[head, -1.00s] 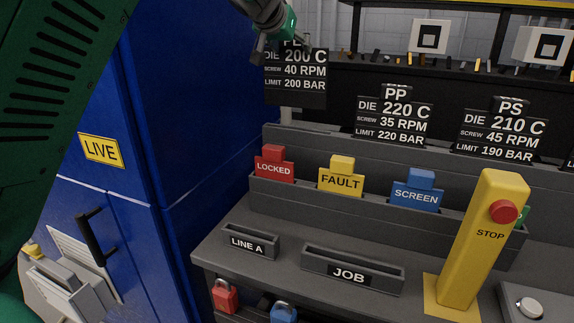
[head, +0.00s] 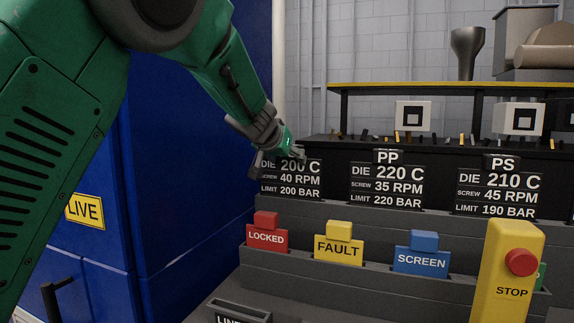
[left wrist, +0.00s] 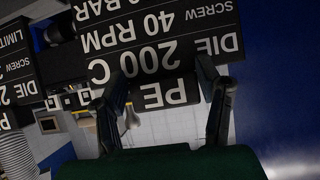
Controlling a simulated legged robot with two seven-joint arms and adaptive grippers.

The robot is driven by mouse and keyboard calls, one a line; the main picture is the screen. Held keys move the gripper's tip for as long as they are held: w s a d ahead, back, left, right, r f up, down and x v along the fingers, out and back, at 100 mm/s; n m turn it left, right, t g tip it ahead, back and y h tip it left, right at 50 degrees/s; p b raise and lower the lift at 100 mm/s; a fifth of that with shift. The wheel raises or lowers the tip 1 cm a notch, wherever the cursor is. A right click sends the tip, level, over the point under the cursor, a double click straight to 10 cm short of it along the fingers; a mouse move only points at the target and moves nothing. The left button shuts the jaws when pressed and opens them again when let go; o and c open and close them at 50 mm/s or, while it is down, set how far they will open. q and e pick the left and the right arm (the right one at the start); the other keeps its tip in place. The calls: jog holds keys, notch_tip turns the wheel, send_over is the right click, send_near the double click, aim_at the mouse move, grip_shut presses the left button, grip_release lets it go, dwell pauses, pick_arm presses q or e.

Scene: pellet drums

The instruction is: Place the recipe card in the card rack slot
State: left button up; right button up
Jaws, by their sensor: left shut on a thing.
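The black PE recipe card (head: 292,187) stands upright at the left end of the row of recipe cards. My left gripper (head: 279,158) is shut on its top tab from above. In the left wrist view the card (left wrist: 155,45) appears upside down, with its PE tab between my two fingers (left wrist: 163,92). The card's lower edge is level with the row, at the back step of the grey card rack (head: 400,221). I cannot tell how deep it sits in a slot. My right gripper is out of view.
The PP card (head: 387,187) and PS card (head: 497,192) stand to the right. Red LOCKED (head: 267,238), yellow FAULT (head: 338,249) and blue SCREEN (head: 421,261) tags stand in front. A yellow STOP post (head: 508,275) is front right; a blue cabinet (head: 200,170) is at left.

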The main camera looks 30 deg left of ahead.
pick_arm(q)
jog(key=shift+d, duration=0.1)
jog(key=shift+d, duration=0.15)
jog(key=o, duration=1.7)
jog(key=shift+d, duration=0.1)
jog(key=shift+c, duration=0.2)
jog(key=shift+d, duration=0.1)
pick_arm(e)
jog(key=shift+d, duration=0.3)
pick_arm(q)
jog(key=shift+r, duration=0.15)
jog(key=shift+s+r, duration=0.15)
jog(key=shift+s, duration=0.2)
jog(key=p+v, duration=0.3)
jog(key=v, duration=0.8)
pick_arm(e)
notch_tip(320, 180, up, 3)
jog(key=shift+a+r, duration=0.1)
